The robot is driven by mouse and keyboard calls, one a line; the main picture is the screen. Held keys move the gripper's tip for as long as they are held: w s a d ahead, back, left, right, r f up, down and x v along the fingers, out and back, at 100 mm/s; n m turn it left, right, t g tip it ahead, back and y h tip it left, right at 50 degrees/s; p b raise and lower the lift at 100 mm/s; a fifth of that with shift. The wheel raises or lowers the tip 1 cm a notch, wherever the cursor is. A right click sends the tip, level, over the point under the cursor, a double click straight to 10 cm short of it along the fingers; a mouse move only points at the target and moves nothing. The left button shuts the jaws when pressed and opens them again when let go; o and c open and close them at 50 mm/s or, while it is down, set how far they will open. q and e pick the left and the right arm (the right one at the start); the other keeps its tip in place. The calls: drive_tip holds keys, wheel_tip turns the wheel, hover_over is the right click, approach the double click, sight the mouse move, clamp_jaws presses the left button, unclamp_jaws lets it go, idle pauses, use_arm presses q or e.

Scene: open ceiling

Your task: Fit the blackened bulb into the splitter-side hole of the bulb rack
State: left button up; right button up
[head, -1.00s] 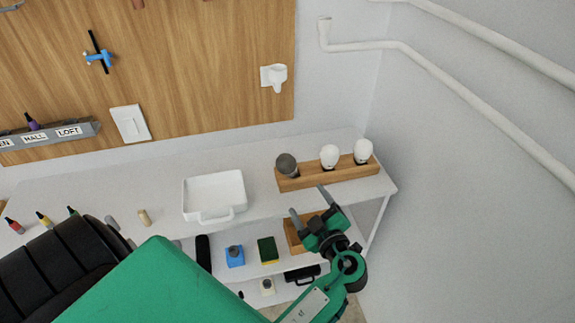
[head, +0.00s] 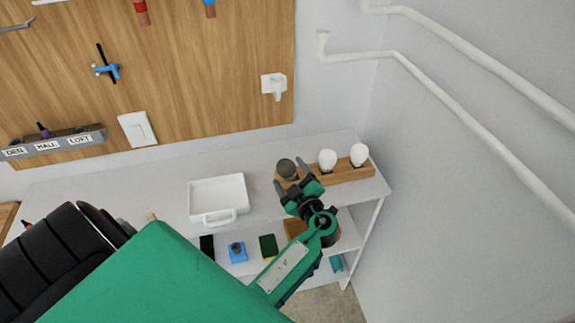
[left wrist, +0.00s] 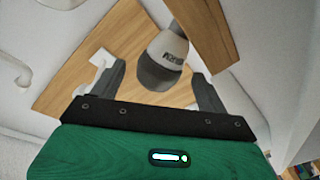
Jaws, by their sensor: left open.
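The blackened bulb (head: 286,168) is dark grey and stands at the left end of the wooden bulb rack (head: 345,173). Two white bulbs, one in the middle (head: 327,160) and one at the right (head: 359,154), stand in the same rack. My left gripper (head: 292,178) is open, its fingertips close to the blackened bulb. In the left wrist view the blackened bulb (left wrist: 163,62), with a paler printed neck, shows between the two spread fingers (left wrist: 160,88). I cannot tell whether either finger touches it. My right gripper is not in view.
A white tray (head: 218,198) stands on the white table left of the rack. Below, a lower shelf holds a blue item (head: 237,252) and a sponge (head: 268,247). A wooden panel with fittings (head: 220,60) is behind; white pipes run along the right wall.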

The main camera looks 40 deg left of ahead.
use_arm(q)
drive_tip(key=shift+p+x, duration=0.65)
drive_tip(key=shift+x, duration=0.75)
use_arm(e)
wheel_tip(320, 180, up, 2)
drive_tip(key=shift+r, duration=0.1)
use_arm(q)
drive_tip(key=c, duration=1.1)
drive_tip(key=shift+r, duration=0.15)
